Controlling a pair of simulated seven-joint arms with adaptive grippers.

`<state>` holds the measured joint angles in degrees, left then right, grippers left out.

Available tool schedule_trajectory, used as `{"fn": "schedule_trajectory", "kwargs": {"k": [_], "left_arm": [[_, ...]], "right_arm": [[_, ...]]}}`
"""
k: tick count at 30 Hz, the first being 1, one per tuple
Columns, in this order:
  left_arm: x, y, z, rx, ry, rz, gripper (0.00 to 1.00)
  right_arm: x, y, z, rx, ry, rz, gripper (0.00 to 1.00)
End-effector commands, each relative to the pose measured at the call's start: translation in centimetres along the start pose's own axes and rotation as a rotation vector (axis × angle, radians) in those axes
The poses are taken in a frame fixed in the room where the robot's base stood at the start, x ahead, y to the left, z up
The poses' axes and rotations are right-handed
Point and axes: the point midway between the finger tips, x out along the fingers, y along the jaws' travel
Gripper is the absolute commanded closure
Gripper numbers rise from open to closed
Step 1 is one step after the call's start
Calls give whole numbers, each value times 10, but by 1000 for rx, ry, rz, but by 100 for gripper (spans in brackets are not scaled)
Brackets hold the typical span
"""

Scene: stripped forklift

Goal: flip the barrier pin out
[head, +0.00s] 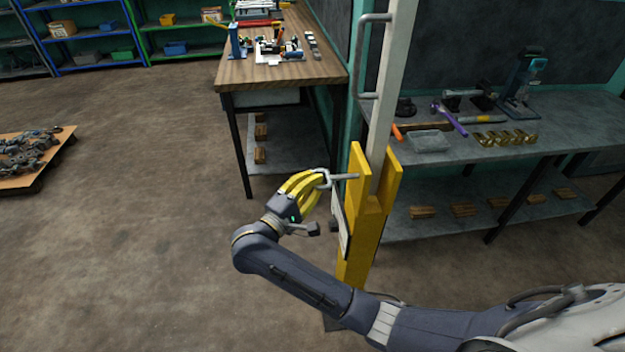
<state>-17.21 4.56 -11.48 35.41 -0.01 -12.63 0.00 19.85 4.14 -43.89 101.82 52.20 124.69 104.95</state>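The barrier pin (346,177) is a thin grey rod with a loop handle at its left end. It enters the yellow bracket (358,190) of the barrier post and lies roughly level. My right gripper (318,205) is left of the bracket. Its yellow fingers are at the pin's loop and hide part of it; I cannot tell whether they touch it. The dark thumb sits lower and apart from the fingers, so the gripper looks open. A pale upright barrier bar (393,90) stands in the bracket. My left gripper is not in view.
A wooden workbench (280,72) with parts stands behind the post. A grey bench (470,150) with tools is at the right. A low platform (40,170) with metal parts is at the far left. Floor left of my gripper is clear.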

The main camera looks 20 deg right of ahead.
Motion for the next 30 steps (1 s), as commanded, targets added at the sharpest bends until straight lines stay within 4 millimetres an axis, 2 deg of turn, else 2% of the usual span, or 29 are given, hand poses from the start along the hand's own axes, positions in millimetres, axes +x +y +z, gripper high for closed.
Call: {"fn": "schedule_trajectory", "kwargs": {"k": [2,9,11,18,22,30], "left_arm": [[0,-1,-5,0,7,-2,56],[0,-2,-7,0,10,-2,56],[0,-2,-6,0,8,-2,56],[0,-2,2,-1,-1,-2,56],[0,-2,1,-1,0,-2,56],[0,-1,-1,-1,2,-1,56]], "right_arm": [[0,3,-1,2,0,5,100],[0,2,0,1,1,3,71],[0,2,0,1,1,3,66],[-1,1,0,0,1,1,66],[-8,0,-1,0,3,-1,66],[-50,0,-1,-1,3,-2,66]]}}
